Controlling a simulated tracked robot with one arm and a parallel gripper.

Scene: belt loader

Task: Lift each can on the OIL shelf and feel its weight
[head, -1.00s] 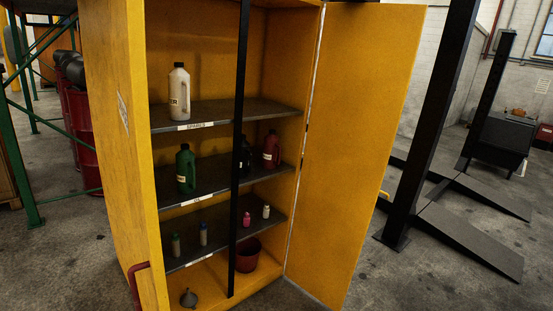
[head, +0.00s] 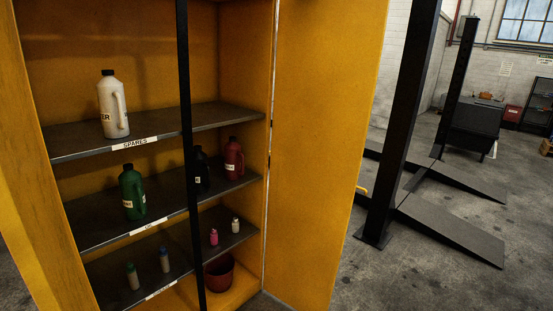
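The OIL shelf (head: 95,232) is the middle shelf of an open yellow cabinet, below the shelf labelled SPARES (head: 70,146). Its small label is hard to read. On it stand a green can (head: 133,193) at the left, a black can (head: 202,170) behind the dark upright bar, and a red can (head: 233,158) at the right. All stand upright. The bar hides part of the black can. My gripper does not show in the view.
A dark vertical bar (head: 187,120) crosses in front of the shelves. A white jug (head: 113,105) stands on the SPARES shelf. Small bottles stand on the lowest shelf, with a dark red bucket (head: 219,272) below. The open door (head: 318,150) is at the right, beside black lift posts (head: 405,110).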

